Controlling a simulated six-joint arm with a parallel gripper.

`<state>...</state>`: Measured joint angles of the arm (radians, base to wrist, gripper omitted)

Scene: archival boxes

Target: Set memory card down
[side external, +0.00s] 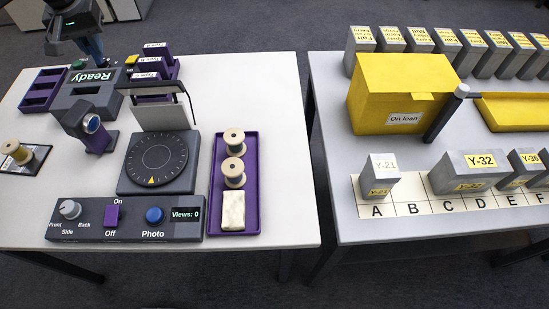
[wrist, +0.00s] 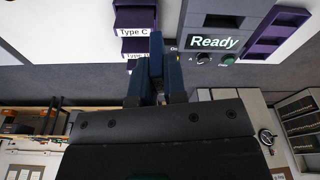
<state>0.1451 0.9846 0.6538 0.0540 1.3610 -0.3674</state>
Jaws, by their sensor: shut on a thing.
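My gripper (wrist: 157,62) shows in the wrist view as two dark blue fingers close together, pointing towards the table. In the side external view my gripper (side external: 94,48) is at the far edge of the left table, behind the dark grey reader with a "Ready" screen (side external: 90,77). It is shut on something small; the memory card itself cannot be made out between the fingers. The "Ready" screen (wrist: 216,41) also shows in the wrist view, right of the fingers. Purple holders labelled by type (side external: 155,72) stand right of the reader; the Type C holder (wrist: 135,18) is left of the fingers.
A purple compartment tray (side external: 44,88) lies left of the reader. A turntable (side external: 156,160), a control panel (side external: 120,222) and a purple tray with spools (side external: 250,150) occupy the front. A second table holds a yellow box (side external: 385,80) and grey boxes. A gap separates the tables.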

